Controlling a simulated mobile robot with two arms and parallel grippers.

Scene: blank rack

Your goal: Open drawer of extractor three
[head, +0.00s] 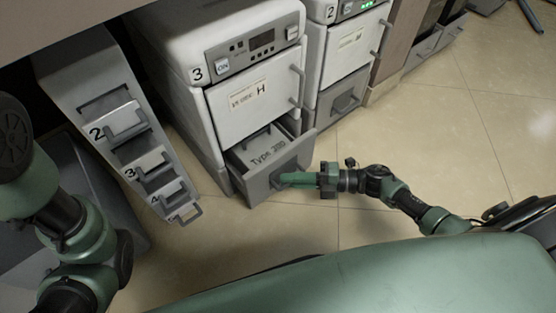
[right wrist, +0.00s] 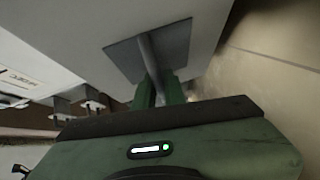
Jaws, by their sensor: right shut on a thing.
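Extractor three (head: 185,45) is a white cabinet marked 3, with an ON button and a dark display on its front. Its lower grey drawer (head: 256,190) stands out from the body, and its inside with the lettering "Type 3" and further characters shows from above. My right gripper (head: 284,180) is at the drawer's front, shut on the drawer handle. In the right wrist view the handle (right wrist: 148,52) is a grey bar on a darker panel, running down between the green fingers (right wrist: 158,88). My left arm shows at the left edge of the head view, but its gripper does not.
Extractor two (head: 345,45) stands to the right, its lower drawer (head: 345,100) apparently shut. A slanted grey rack (head: 75,65) with numbered slots stands to the left. The tiled floor (head: 430,130) to the right is clear.

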